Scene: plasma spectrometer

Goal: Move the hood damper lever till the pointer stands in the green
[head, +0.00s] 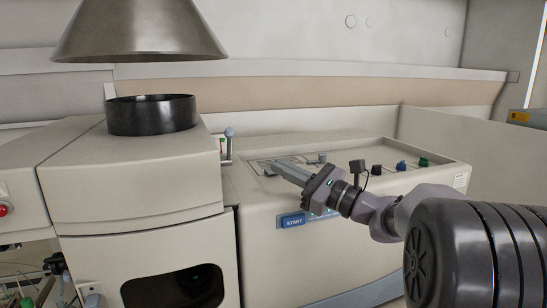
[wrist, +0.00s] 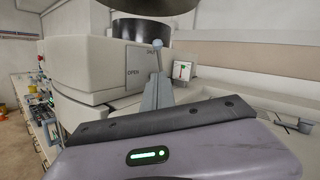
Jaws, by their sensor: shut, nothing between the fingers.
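The hood damper lever (head: 229,133) has a pale blue ball knob and stands upright beside the instrument's left housing in the head view. In the wrist view its knob (wrist: 157,43) shows just beyond my fingertips, near the words SHUT and OPEN on the housing. A small white gauge (wrist: 183,70) with red and green marks is right of the lever; its pointer is too small to read. It is partly hidden behind the lever in the head view (head: 222,146). My gripper (head: 278,167) is shut and empty, over the instrument's top to the right of the lever, apart from it.
A metal hood (head: 140,35) hangs above a black collar (head: 151,115) on the left housing. Coloured knobs (head: 401,166) sit on the top panel at right. A START label (head: 292,221) is on the front face. The space above the top panel is open.

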